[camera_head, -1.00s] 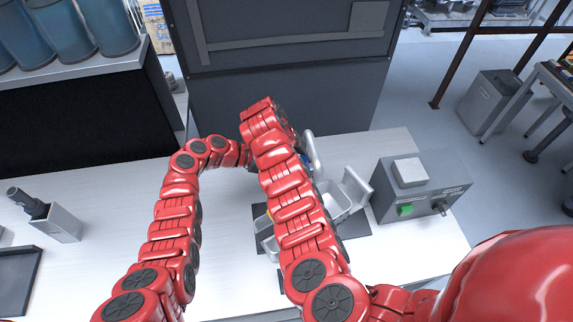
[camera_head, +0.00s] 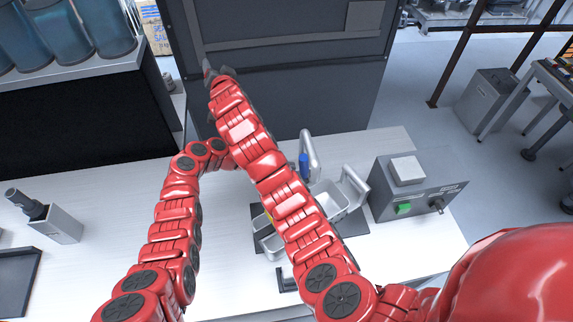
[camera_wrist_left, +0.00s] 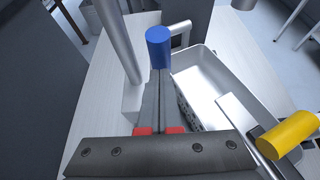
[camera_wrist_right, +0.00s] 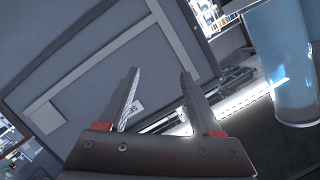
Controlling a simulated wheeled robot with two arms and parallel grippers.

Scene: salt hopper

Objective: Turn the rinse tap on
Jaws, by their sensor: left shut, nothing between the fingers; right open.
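The sink has a steel basin (camera_head: 331,203) with a silver spout (camera_head: 309,152) behind it. A blue handle (camera_head: 304,163) stands beside the spout; it also shows in the left wrist view (camera_wrist_left: 158,48), joined to a grey bar. A yellow handle (camera_wrist_left: 289,136) is at the basin's near right there. My left gripper (camera_wrist_left: 160,76) is shut and empty, its tips right at the blue handle; I cannot tell whether they touch. The right arm hides it in the head view. My right gripper (camera_wrist_right: 156,78) is open and empty, up by the dark cabinet in the head view (camera_head: 208,72).
A grey control box (camera_head: 418,187) with a green button stands right of the sink. The dark cabinet (camera_head: 290,85) rises behind the white counter (camera_head: 120,205). Blue cylinders (camera_head: 60,30) stand on a shelf at left. My arms cross above the counter.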

